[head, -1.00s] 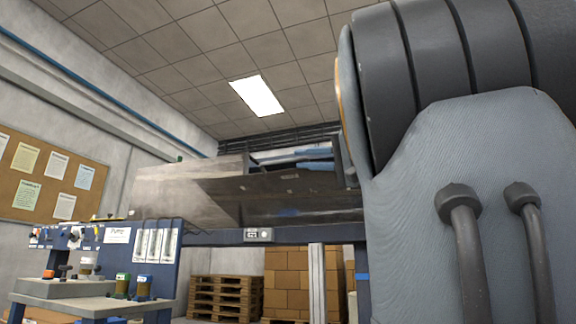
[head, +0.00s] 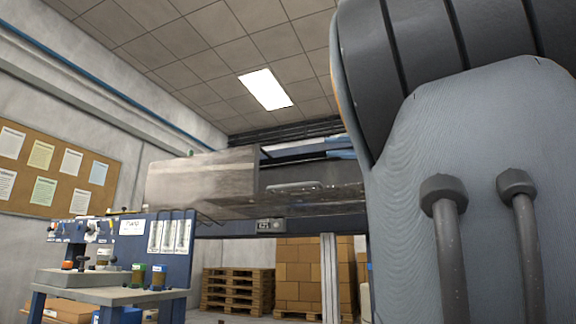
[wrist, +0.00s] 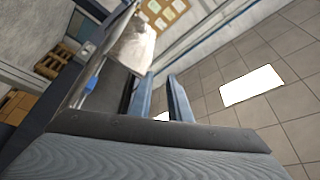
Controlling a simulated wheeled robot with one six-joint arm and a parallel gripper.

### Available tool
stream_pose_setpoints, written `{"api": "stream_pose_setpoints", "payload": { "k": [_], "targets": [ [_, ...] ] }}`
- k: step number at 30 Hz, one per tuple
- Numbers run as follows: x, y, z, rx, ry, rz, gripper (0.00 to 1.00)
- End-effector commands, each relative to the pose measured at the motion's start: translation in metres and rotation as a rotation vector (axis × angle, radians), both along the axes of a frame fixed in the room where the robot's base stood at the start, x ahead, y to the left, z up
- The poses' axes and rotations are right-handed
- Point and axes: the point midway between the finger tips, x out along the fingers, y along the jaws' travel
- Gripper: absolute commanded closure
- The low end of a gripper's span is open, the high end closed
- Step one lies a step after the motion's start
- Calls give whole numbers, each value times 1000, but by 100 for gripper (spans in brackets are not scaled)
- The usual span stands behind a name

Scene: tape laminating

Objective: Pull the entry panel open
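The laminating machine (head: 202,180) has a grey metal housing and stands left of my arm in the head view. A dark front panel with a pale handle-like bar (head: 295,187) shows beside the housing; its right end is hidden behind my arm. I cannot tell how far the panel stands open. In the wrist view, my gripper (wrist: 161,80) shows two blue fingers apart, with nothing visible between them. The machine's dark side (wrist: 112,92) lies just left of the fingers. I see no contact with it.
A small workbench (head: 110,294) with bottles and a blue rack stands at lower left. Wooden pallets (head: 237,290) and stacked cartons (head: 300,268) stand behind the machine. A control box (head: 270,226) sits on the machine's front beam. A cork board (head: 50,170) hangs on the wall.

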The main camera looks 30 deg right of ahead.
Motion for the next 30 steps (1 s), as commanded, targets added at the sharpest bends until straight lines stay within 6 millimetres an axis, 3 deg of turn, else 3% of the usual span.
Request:
{"api": "stream_pose_setpoints", "payload": {
  "k": [13, 27, 30],
  "targets": [
    [-25, -7, -7, 0, 0, -1, 83],
    [-27, -8, -7, 0, 0, 0, 83],
    [-26, -7, -8, 2, 3, 3, 96]
  ]
}}
